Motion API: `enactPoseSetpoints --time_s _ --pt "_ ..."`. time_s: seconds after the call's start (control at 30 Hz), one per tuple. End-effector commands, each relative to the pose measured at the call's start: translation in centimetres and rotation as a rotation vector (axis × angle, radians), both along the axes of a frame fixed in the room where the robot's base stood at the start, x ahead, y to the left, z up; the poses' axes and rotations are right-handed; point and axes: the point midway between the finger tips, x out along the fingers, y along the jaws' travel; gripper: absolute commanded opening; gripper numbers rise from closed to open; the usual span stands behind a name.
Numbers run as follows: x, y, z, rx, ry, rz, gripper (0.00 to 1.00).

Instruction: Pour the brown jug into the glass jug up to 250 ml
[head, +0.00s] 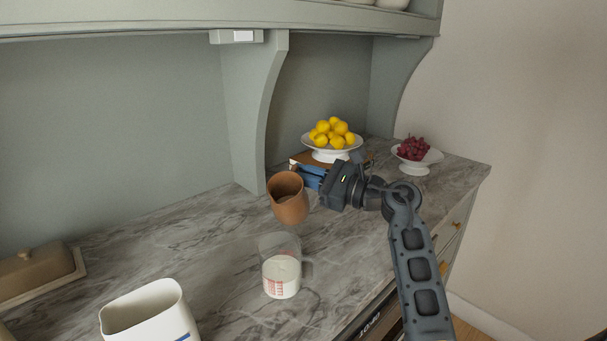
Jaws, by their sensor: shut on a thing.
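The brown jug (289,205) is held up above the marble counter, behind and above the glass jug. It tilts somewhat, with its open mouth partly toward me. My gripper (315,178) is shut on the brown jug from its right side; the exact grip point is partly hidden. The glass jug (281,270) stands upright on the counter with red markings on its side. It holds a pale white content in its lower part; the level against the marks is too small to read. No stream shows between the two jugs.
A white container (150,316) stands at the front left, and a brown lidded dish (38,273) at the far left. A stand of lemons (332,136) and a bowl of red fruit (415,154) stand behind my arm. A cabinet bracket (254,110) rises behind the brown jug.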

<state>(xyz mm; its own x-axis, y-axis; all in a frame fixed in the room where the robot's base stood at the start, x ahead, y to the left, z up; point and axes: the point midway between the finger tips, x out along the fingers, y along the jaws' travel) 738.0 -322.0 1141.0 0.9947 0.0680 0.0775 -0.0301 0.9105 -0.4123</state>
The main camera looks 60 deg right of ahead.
Motion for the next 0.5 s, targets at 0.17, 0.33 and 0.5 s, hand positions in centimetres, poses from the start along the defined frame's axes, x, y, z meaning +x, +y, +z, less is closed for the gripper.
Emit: enactPoseSetpoints --time_s 0.17,0.33,0.5 --pt "0.0 0.1 -0.3 0.060 0.014 0.000 0.00" --pt "-0.1 0.5 -1.6 0.258 0.064 0.001 0.00" --pt "-0.1 0.7 -2.4 0.398 0.097 0.001 0.00"
